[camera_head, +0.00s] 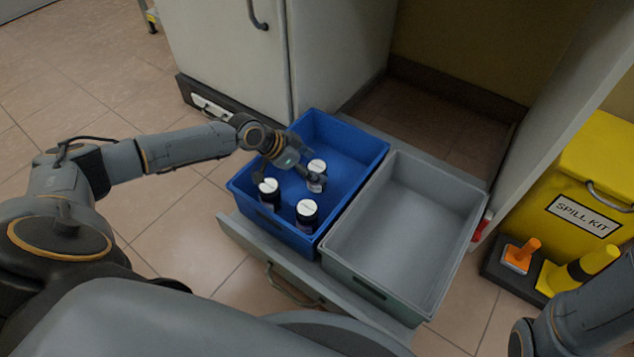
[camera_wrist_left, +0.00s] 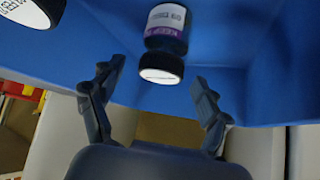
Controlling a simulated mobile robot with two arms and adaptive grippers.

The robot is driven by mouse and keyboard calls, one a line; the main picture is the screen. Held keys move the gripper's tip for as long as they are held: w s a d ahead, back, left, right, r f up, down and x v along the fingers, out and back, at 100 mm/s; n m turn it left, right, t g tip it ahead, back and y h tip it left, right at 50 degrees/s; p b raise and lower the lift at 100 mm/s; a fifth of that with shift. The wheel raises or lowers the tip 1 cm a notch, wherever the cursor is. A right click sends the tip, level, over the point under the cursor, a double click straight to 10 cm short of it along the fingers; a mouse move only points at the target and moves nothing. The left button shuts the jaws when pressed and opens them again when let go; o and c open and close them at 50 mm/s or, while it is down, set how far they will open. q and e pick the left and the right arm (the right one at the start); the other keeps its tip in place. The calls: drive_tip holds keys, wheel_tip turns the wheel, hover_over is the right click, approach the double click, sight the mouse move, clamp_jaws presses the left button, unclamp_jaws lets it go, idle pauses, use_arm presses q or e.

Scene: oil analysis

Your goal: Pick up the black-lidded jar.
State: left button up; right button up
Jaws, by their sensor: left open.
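Three dark jars with black-sided, white-topped lids stand in the blue bin (camera_head: 352,138): a far one (camera_head: 317,168), a left one (camera_head: 269,188) and a near one (camera_head: 307,214). My left gripper (camera_head: 289,178) is over the bin, open and empty, with its fingers beside the far and left jars. In the left wrist view, one jar (camera_wrist_left: 166,30) with a black lid and a white and purple label lies between and beyond the open fingers (camera_wrist_left: 155,90). Another jar (camera_wrist_left: 35,8) is cut off at the upper left. I cannot tell whether a finger touches a jar.
An empty grey bin (camera_head: 405,215) sits right of the blue bin, both on a pulled-out drawer (camera_head: 245,238). Cabinet doors (camera_head: 345,50) rise behind. A yellow spill kit box (camera_head: 590,185) stands at right. My right arm shows at lower right.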

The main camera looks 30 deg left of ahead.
use_arm(q)
drive_tip(key=shift+b+x, duration=0.4)
drive_tip(key=shift+x, duration=0.6)
drive_tip(key=c, duration=1.3)
drive_tip(key=shift+c, duration=0.3)
drive_tip(key=shift+r, duration=0.1)
